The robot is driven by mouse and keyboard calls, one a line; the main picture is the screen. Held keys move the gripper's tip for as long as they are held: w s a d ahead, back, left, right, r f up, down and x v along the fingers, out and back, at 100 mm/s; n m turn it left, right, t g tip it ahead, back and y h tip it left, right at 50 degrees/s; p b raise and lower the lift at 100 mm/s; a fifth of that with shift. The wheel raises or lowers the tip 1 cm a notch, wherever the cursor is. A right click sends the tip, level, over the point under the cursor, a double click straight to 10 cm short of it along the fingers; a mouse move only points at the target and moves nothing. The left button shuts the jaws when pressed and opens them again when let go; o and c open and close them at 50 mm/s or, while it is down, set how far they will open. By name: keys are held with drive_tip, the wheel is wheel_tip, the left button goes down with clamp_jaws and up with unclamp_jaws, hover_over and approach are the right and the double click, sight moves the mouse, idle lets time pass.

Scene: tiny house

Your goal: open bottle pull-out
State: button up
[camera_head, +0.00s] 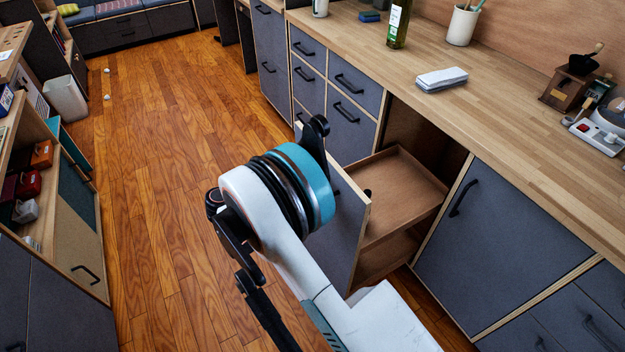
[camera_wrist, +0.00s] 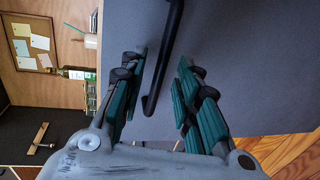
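The bottle pull-out (camera_head: 343,230) stands partly out of the counter, and its wooden shelf (camera_head: 398,182) shows behind the dark grey front panel. A lower shelf shows beneath it. In the wrist view the panel (camera_wrist: 235,60) fills much of the picture, with its black bar handle (camera_wrist: 163,65) running between my fingers. My gripper (camera_wrist: 162,60) is open, with one finger on each side of the handle and visible gaps to it. I cannot tell how far the fingertips are from the panel. In the head view my arm hides the fingers and most of the panel's front.
Closed drawers (camera_head: 352,102) lie left of the opening, and a closed cabinet door (camera_head: 482,225) lies right of it. The countertop (camera_head: 480,110) holds a bottle (camera_head: 398,22) and a white block (camera_head: 442,78). The wooden floor (camera_head: 180,170) to the left is mostly clear.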

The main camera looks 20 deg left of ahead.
drive_tip(key=v, duration=0.8)
drive_tip(key=shift+s+a, duration=0.2)
drive_tip(key=shift+r, duration=0.1)
